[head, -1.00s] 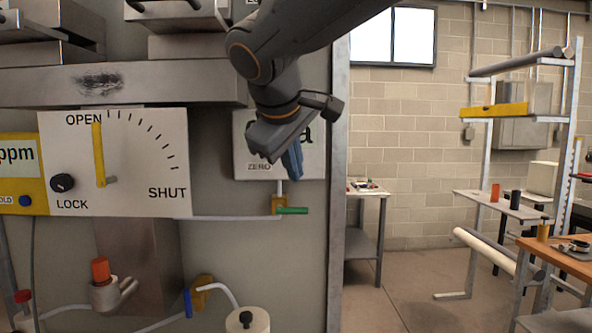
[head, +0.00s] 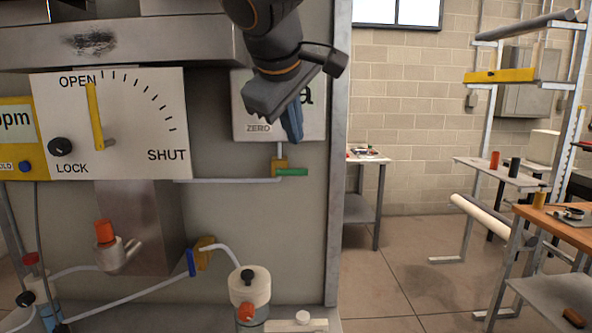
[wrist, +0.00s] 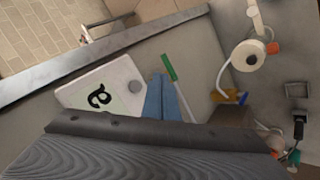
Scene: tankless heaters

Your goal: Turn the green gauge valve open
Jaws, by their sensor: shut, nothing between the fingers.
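The green gauge valve handle (head: 292,172) sticks out horizontally to the right from a small brass valve body (head: 279,165) on a thin grey pipe, below the gauge box. In the wrist view the green handle (wrist: 169,67) shows just beyond my fingertips. My gripper (head: 294,138) is shut and empty, its blue fingers pointing down in front of the gauge box, a little above the handle in the picture. In the wrist view the blue fingers (wrist: 162,85) are together. I cannot tell the exact depth gap to the handle.
The gauge box (head: 252,115) marked ZERO is behind my gripper. A dial plate (head: 130,140) with a yellow pointer near OPEN is to the left. A blue-handled valve (head: 191,262) and a white bottle (head: 250,287) are below. A metal post (head: 337,220) stands at right.

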